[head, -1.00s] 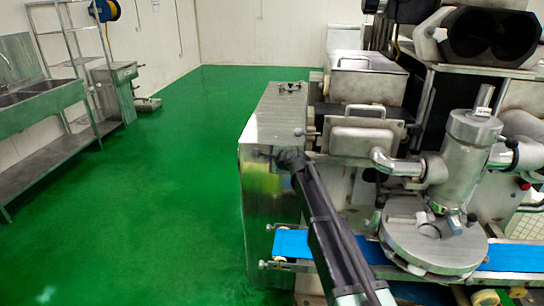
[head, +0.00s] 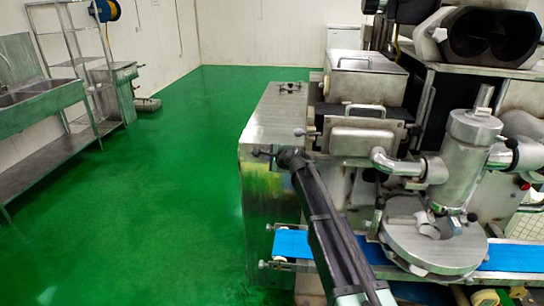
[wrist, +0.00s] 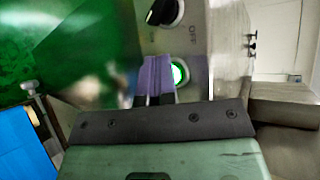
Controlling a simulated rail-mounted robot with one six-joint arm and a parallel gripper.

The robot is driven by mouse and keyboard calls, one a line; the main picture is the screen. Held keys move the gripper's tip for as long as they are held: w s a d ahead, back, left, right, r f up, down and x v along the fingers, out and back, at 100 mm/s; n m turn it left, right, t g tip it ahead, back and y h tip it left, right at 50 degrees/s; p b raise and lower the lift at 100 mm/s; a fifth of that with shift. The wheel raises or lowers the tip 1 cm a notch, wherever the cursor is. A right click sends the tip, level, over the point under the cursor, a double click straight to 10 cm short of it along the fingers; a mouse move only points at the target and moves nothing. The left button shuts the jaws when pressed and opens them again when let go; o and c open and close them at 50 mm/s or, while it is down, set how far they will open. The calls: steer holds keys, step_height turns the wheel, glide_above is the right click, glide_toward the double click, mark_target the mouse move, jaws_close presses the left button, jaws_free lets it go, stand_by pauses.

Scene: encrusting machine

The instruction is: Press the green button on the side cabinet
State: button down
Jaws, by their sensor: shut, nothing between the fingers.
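The green button (wrist: 179,73) is lit, with a pale ring, on the metal face of the side cabinet (wrist: 190,40) in the wrist view. My gripper (wrist: 157,72) is shut and empty, with its purplish fingers in front of that face. They overlap the button's left edge in the picture; I cannot tell whether they touch it. In the head view the cabinet (head: 275,110) stands left of the machine, with the end of my arm at its near face. The button and my fingertips are hidden there.
A black rotary knob (wrist: 165,10) sits above the button, with an OFF mark beside it. A blue conveyor belt (head: 290,243) sticks out below the cabinet front and beside my arm. Open green floor (head: 150,190) lies to the left.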

steer(key=shift+s, duration=0.75)
